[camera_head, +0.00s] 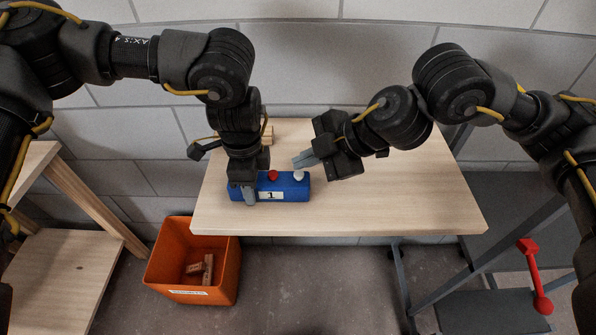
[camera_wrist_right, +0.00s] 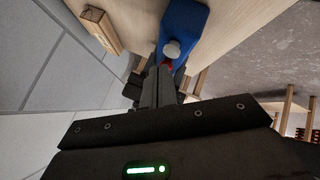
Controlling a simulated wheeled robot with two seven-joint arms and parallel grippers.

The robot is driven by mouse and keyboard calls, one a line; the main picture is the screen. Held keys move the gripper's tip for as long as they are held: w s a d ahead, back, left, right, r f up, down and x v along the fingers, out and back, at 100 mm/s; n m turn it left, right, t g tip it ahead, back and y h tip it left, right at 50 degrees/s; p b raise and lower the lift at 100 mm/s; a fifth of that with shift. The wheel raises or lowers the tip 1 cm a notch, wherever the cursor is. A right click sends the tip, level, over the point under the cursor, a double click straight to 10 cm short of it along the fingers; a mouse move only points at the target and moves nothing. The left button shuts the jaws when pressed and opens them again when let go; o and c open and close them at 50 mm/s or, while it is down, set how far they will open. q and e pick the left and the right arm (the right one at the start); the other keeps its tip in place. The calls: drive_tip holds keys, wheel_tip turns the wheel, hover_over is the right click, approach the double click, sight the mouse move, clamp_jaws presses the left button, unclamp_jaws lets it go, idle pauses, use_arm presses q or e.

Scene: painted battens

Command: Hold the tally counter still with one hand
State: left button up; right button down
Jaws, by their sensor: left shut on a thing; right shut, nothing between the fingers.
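The tally counter (camera_head: 292,190) is a blue box on the wooden table, with a red button (camera_head: 272,175), a white button (camera_head: 299,175) and a front display reading 1. My left gripper (camera_head: 250,190) comes down from above and is shut on the counter's left part. My right gripper (camera_head: 303,160) is shut and empty, its fingertips just above and behind the white button. In the right wrist view the counter (camera_wrist_right: 187,22) lies beyond the shut fingers (camera_wrist_right: 158,88), with the white button (camera_wrist_right: 172,49) close to their tips. I cannot tell whether they touch it.
Wooden battens (camera_head: 267,134) lie at the table's back; one shows in the right wrist view (camera_wrist_right: 101,28). An orange bin (camera_head: 222,268) with several wooden pieces stands on the floor in front. The table's right half (camera_head: 420,200) is clear.

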sight(305, 180)
drive_tip(key=shift+f, duration=0.15)
drive_tip(key=shift+f, duration=0.3)
drive_tip(key=shift+f, duration=0.5)
idle(0.9)
drive_tip(key=shift+r, duration=0.95)
drive_tip(key=shift+r, duration=2.5)
use_arm(q)
drive_tip(key=o, duration=1.2)
drive_tip(key=shift+c, duration=0.2)
